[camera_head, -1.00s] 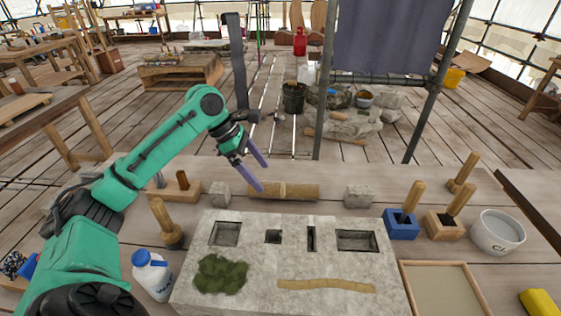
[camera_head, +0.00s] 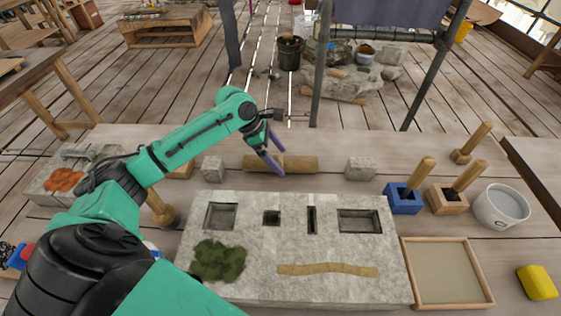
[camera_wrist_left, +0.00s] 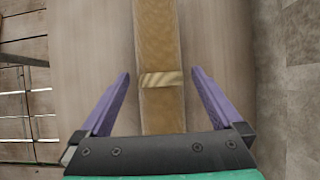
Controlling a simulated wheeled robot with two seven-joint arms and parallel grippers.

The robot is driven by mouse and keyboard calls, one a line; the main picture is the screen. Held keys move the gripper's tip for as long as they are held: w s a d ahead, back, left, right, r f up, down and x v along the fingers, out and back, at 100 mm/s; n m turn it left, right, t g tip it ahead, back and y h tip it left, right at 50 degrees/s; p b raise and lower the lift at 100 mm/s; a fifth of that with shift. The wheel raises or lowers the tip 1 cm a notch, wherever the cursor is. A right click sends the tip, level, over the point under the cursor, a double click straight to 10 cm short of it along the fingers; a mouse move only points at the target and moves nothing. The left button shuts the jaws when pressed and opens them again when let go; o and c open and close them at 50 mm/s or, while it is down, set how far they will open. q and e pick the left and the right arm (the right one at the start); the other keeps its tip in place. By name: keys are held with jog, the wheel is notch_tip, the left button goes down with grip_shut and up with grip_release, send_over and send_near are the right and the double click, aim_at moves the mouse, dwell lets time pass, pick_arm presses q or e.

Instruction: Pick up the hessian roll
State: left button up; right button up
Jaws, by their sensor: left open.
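The hessian roll (camera_head: 300,163) is a tan cylinder lying crosswise on the table behind the stone slab, between two small stone blocks. In the left wrist view the roll (camera_wrist_left: 158,45) runs up the picture, with a lighter band (camera_wrist_left: 161,79) round it. My left gripper (camera_head: 276,156) is open, with purple fingers over the roll's left-middle part. In the left wrist view the fingers (camera_wrist_left: 160,75) lie on either side of the roll, with a gap on each side. I cannot tell how high the fingertips are above the table. My right gripper is not in view.
The stone slab (camera_head: 290,208) has several recesses, a moss patch (camera_head: 218,261) and a tan strip (camera_head: 328,270). Small stone blocks (camera_head: 213,169) and (camera_head: 361,168) stand beyond the roll's ends. A blue block (camera_head: 403,204), wooden block (camera_head: 447,203) and white bucket (camera_head: 501,207) stand at right.

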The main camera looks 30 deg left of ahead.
pick_arm(q)
jog(key=shift+w+d+f, duration=0.15)
jog(key=shift+d+f, duration=0.15)
jog(key=shift+f, duration=0.15)
grip_shut()
jog(key=shift+r, duration=0.1)
jog(key=shift+r, duration=0.1)
